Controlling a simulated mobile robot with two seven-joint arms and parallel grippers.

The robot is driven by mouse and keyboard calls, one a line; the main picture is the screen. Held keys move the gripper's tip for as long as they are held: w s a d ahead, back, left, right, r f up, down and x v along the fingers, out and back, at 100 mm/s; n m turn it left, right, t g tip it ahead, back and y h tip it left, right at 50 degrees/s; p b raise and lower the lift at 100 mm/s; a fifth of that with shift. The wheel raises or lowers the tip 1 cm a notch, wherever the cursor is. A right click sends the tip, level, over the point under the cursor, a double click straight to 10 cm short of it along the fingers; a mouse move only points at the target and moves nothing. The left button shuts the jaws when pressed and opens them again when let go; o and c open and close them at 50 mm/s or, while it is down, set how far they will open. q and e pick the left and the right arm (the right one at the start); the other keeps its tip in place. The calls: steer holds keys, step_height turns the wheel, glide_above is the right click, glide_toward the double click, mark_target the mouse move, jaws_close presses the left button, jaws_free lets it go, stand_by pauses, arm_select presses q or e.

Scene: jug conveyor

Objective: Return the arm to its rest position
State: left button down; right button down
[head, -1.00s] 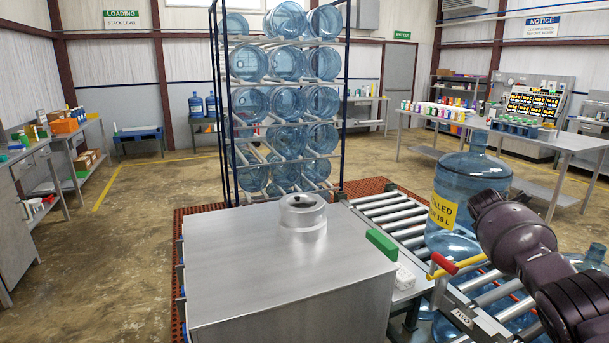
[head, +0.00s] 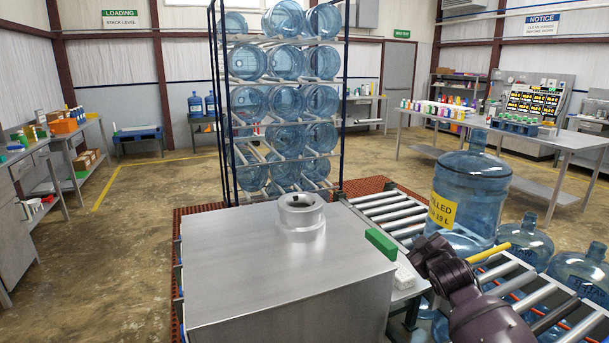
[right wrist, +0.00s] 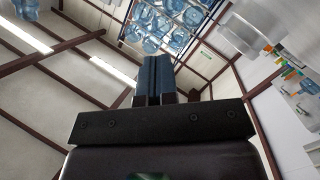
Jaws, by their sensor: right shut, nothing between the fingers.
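My right arm (head: 455,285) comes in at the lower right of the head view, bent beside the roller conveyor. Its fingers cannot be made out there. In the right wrist view my right gripper (right wrist: 153,80) is shut and empty. Its two dark fingers lie together and point up toward the ceiling and the rack of jugs. A big blue jug (head: 472,185) with a yellow label stands upright at the roller conveyor (head: 385,208), just behind the arm. My left gripper is not in view.
A steel cabinet (head: 270,265) with a round metal fitting (head: 301,215) stands in front. A yellow bar (head: 489,252) shows just beyond my right arm. More jugs (head: 525,243) stand at the right. A tall rack (head: 348,110) of jugs is at the back. Floor at the left is open.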

steer(key=s+f+m+g, duration=0.1)
steer(key=s+f+m, duration=0.1)
steer(key=s+f, duration=0.6)
steer(key=s+a+f+m+g, duration=0.1)
steer(key=s+f, duration=0.8)
steer(key=s, duration=1.1)
steer(key=s+f+m+g, duration=0.2)
steer(key=s+f+m, duration=0.2)
steer(key=s+f, duration=0.4)
steer(key=s, duration=0.6)
steer(key=shift+s+a+f+g, duration=0.25)
steer(key=shift+s+f+g, duration=0.05)
steer(key=shift+s, duration=0.1)
